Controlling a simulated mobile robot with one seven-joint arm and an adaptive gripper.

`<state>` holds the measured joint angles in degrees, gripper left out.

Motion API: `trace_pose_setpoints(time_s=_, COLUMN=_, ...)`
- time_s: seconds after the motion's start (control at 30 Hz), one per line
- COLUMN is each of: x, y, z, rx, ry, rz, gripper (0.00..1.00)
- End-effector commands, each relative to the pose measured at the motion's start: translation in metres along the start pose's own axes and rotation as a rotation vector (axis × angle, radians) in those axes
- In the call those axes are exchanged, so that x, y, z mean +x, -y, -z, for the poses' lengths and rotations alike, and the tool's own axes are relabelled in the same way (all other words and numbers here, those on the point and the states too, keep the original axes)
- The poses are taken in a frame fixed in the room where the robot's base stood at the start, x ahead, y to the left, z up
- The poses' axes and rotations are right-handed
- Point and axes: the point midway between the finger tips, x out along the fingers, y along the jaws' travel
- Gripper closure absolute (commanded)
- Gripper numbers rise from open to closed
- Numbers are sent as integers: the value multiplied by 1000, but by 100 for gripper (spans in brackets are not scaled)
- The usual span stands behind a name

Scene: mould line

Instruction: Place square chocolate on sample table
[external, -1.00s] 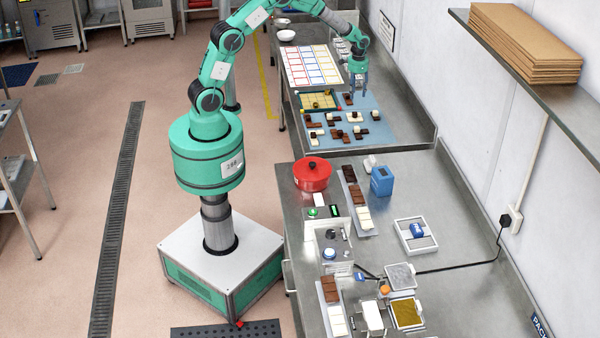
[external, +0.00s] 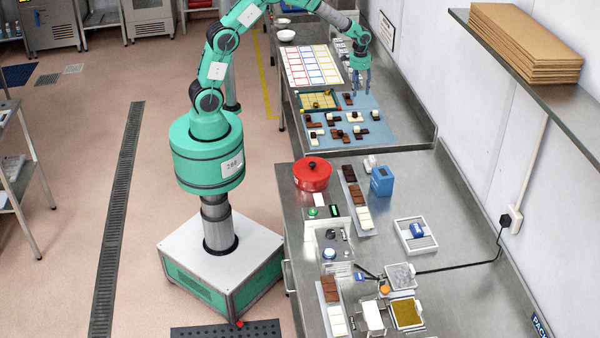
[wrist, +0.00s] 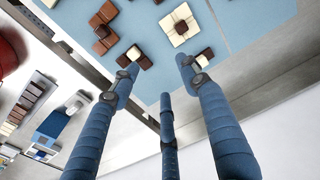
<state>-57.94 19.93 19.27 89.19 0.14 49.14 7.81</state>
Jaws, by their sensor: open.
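Several brown, dark and cream chocolate pieces of different shapes lie on a blue mat (external: 381,126) on the far bench. One square cream piece (wrist: 174,39) with a dark block on top is near the top of the wrist view. I cannot tell which piece is the square chocolate of the task, or which surface is the sample table. In the wrist view my gripper (wrist: 160,85) shows three blue fingers, spread open with nothing held. A dark and cream piece (wrist: 203,57) is partly hidden by the right finger.
A yellow gridded board (external: 320,97) and a white sheet with coloured grids (external: 312,66) lie near the mat. A red pot (external: 312,176) and a blue box (external: 382,181) stand on the nearer bench. The wall is close on the right.

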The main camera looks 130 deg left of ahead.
Motion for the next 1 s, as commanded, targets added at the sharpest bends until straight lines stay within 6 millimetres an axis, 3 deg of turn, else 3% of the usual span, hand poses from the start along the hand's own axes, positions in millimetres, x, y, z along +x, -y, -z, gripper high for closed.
trace_pose_setpoints(time_s=0.03, x=-19, y=-22, z=-3, rx=25, ry=-16, rz=1, gripper=54)
trace_pose_setpoints(time_s=0.27, x=-92, y=-114, z=-40, rx=135, ry=-73, rz=-3, gripper=54)
trace_pose_setpoints(time_s=0.5, x=-159, y=-199, z=-100, rx=252, ry=-135, rz=-17, gripper=54)
trace_pose_setpoints(time_s=0.7, x=-206, y=-256, z=-162, rx=349, ry=-187, rz=-35, gripper=54)
trace_pose_setpoints(time_s=1.0, x=-256, y=-314, z=-270, rx=493, ry=-260, rz=-75, gripper=54)
